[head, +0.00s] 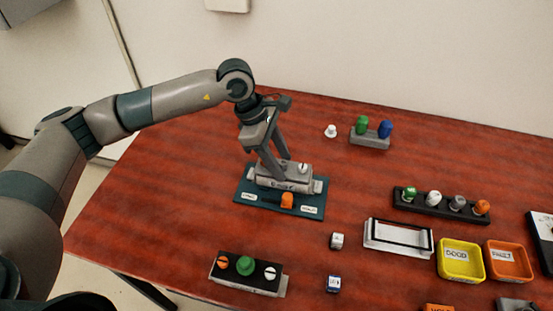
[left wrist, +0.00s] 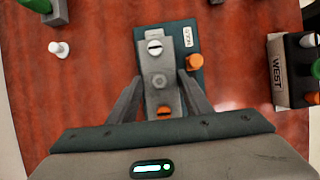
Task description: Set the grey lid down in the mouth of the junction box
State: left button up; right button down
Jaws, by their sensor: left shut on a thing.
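The grey lid (head: 290,172) is a long grey plate, seen from above in the left wrist view (left wrist: 158,66). It has a white slotted screw at one end, an orange one at the other and a grey hexagonal knob between. My left gripper (head: 270,172) points down and is shut on it, one finger on each side in the wrist view (left wrist: 160,80). Below it on a teal mat (head: 313,211) is a grey body with end flanges, apparently the junction box (head: 319,187). I cannot tell whether the lid is seated or slightly above. My right gripper is out of view.
An orange knob (head: 287,200) is on the mat. A black-topped box (head: 233,276) stands in front, an open white frame (head: 398,249) to the right. Yellow (head: 460,276) and orange (head: 510,277) trays and a black knob rack (head: 423,208) lie further right.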

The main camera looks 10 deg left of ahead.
pick_arm(q)
jog(key=shift+a+f, duration=0.3)
jog(key=shift+f, duration=0.5)
jog(key=o, duration=1.1)
jog(key=shift+o, duration=0.5)
jog(key=shift+s+a, duration=0.1)
jog(key=shift+a, duration=0.05)
jog(key=o, duration=0.3)
jog(key=shift+d, duration=0.2)
jog(key=shift+r, duration=0.1)
jog(key=shift+d+r+p, duration=0.2)
jog(key=shift+r, duration=1.35)
jog(key=shift+d+r+p, duration=0.2)
jog(key=shift+r, duration=1.35)
